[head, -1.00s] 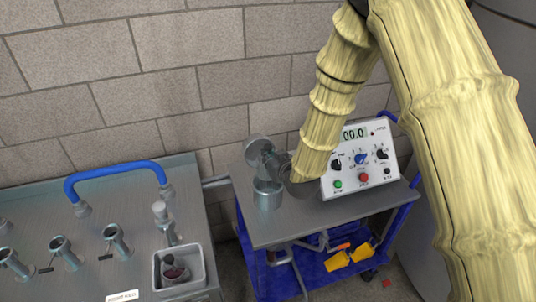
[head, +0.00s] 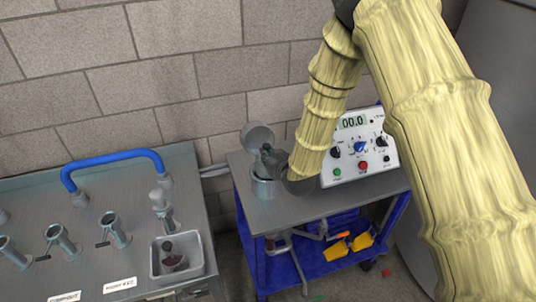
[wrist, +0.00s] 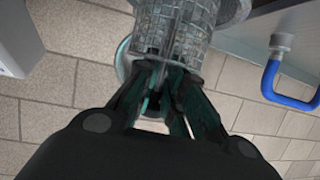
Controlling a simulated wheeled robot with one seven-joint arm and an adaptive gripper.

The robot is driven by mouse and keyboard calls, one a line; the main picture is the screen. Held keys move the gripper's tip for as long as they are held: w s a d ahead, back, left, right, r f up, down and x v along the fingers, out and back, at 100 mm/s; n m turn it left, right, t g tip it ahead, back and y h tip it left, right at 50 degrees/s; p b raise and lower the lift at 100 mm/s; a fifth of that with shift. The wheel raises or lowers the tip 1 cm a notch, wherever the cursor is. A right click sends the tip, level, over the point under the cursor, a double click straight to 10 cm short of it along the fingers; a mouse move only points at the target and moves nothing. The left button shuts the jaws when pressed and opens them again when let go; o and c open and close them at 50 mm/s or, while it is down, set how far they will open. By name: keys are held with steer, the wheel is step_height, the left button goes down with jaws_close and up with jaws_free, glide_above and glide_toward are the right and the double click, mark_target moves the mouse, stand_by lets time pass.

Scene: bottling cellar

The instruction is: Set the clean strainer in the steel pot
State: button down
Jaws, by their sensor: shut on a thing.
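The steel pot (head: 264,187) stands on the left part of the cart top. A round grey disc (head: 258,137), perhaps its raised lid, shows behind it. My gripper (head: 268,155) is just above the pot's mouth, partly hidden by my forearm. In the wrist view my gripper (wrist: 164,88) is shut on a narrow part of the clean strainer (wrist: 190,22), a grey mesh cylinder. The strainer is hard to make out in the head view. I cannot tell whether its lower end is inside the pot.
A control box (head: 360,150) stands right of the pot on the cart (head: 285,213). On the left bench (head: 130,265), a grey tray (head: 160,279) holds a dark-stained strainer (head: 174,262). The bench has a blue handle (head: 115,160) and several metal spouts. A brick wall is behind.

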steer(key=shift+f+b, duration=2.1)
steer(key=shift+f, duration=1.15)
steer(key=shift+s+f, duration=0.1)
steer(key=shift+f, duration=0.1)
steer(key=c, duration=1.5)
jaws_free()
steer(key=shift+o, duration=0.4)
steer(key=shift+s+f, duration=0.1)
